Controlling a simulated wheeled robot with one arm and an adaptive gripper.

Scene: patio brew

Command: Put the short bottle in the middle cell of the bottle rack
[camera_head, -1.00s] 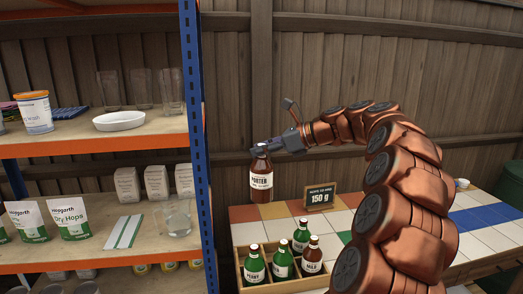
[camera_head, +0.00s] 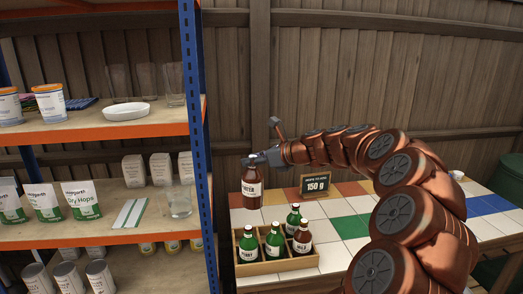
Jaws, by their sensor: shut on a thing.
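My gripper (camera_head: 254,160) is shut on the neck of a brown bottle labelled PORTER (camera_head: 251,187) and holds it upright. The bottle hangs left of centre, appearing above and behind the left part of the wooden bottle rack (camera_head: 283,265); how far it is from the rack is hard to tell. Several bottles stand in the rack: a green one (camera_head: 247,246) at front left, a green one (camera_head: 272,243) in the front middle, a brown one (camera_head: 302,240) at front right, and another green one (camera_head: 293,218) behind. The rack's inner cells are largely hidden.
A dark sign reading 150 g (camera_head: 315,185) stands on the tiled table (camera_head: 345,228) behind the rack. A shelf unit with a blue post (camera_head: 195,110) stands close at left, with jars, bags and glasses. My arm hides part of the table's right side.

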